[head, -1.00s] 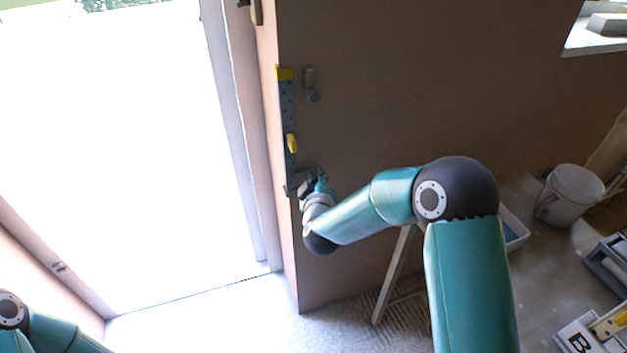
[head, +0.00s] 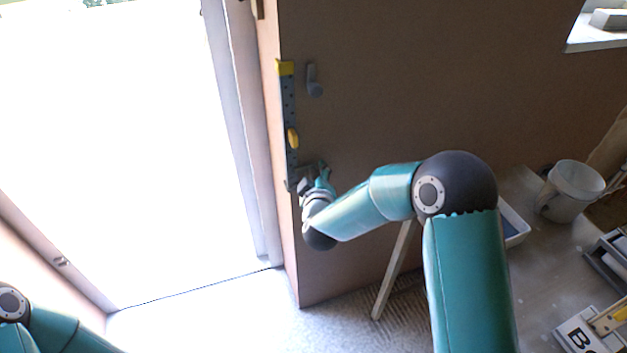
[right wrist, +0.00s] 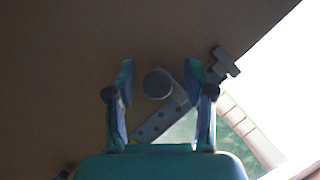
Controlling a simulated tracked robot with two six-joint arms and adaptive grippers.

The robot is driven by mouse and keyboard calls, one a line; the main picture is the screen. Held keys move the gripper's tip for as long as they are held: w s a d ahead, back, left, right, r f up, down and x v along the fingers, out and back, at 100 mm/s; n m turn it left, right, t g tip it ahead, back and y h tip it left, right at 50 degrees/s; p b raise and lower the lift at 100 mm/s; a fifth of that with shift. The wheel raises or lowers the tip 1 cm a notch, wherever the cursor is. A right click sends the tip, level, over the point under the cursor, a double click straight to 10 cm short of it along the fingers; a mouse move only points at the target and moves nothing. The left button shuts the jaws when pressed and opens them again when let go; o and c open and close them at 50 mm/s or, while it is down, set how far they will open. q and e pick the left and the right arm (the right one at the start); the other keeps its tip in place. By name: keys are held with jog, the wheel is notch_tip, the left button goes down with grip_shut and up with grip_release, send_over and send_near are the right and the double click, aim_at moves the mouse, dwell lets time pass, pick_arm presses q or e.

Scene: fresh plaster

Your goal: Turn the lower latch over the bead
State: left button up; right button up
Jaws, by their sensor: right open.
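The bead (head: 288,105) is a perforated grey-blue strip standing along the wall's edge, with a yellow top end and a small yellow piece partway down. Beside its upper part is a grey latch (head: 313,80) with a round knob, hanging upright and clear of the strip. My right gripper (head: 310,180) is at the strip's lower end and largely hides the lower latch. In the right wrist view its open fingers stand either side of a round grey knob (right wrist: 158,83), apparently the lower latch's. The perforated strip (right wrist: 150,128) runs diagonally behind. My left gripper is out of view.
A bright doorway opens left of the wall edge. A wooden prop (head: 394,270) leans under my right arm. A white bucket (head: 572,190), a tray (head: 514,226) and boxes (head: 585,335) stand on the floor at the right. A ledge (head: 595,38) is at upper right.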

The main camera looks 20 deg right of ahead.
jog(key=v, duration=1.2)
jog(key=shift+f, duration=0.15)
jog(key=s+d+f+m+g+y+p, duration=0.1)
jog(key=s+d+f+g+p, duration=0.2)
jog(key=f, duration=0.5)
jog(key=s+d+f+g+y+p, duration=0.1)
jog(key=s+d+f+g, duration=0.2)
jog(key=f, duration=0.5)
jog(key=s+a+f+m+g+y, duration=0.2)
jog(key=s+a+f+m+g, duration=0.2)
jog(key=s, duration=0.5)
jog(key=s+a+f+m+g+y+p, duration=0.1)
jog(key=s+a+f+m+g+y, duration=0.2)
jog(key=s+a, duration=0.3)
jog(key=s+f+m, duration=0.1)
jog(key=s, duration=0.3)
jog(key=shift+a+f+g+y, duration=0.2)
jog(key=shift+a+g+y, duration=0.1)
jog(key=shift+a+g, duration=0.1)
jog(key=shift+w, duration=0.2)
